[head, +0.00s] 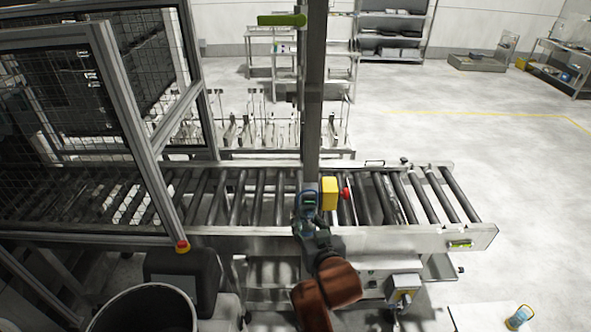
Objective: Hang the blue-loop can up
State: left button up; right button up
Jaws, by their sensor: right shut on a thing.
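My right gripper (306,222) is in front of the grey upright post (314,120), over the near side of the roller conveyor. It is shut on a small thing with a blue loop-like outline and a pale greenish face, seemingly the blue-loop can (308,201). The gripper and the post's dark background hide part of its shape. A green bar (281,20) sticks out to the left near the top of the post, well above the gripper, with nothing seen hanging on it. My left gripper is not in view.
A yellow box (329,193) with a red button (346,194) sits just right of the held thing. The roller conveyor (455,232) runs across. A mesh guard frame (130,95) stands left. A yellow-and-blue item (519,316) lies on a white surface (475,318) at lower right.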

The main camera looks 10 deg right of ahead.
jog(key=a+r+p, duration=0.3)
jog(key=r+p, duration=0.3)
jog(key=r, duration=0.8)
jog(key=w+d+r+p, duration=0.1)
jog(key=w+r+p, duration=0.1)
jog(key=w+r, duration=0.5)
jog(key=shift+w+d+y+p, duration=0.3)
jog(key=shift+w+p, duration=0.1)
jog(key=shift+w, duration=1.3)
dwell(0.4)
jog(key=shift+f, duration=0.1)
dwell(0.4)
jog(key=o, duration=1.2)
jog(key=shift+o, duration=0.2)
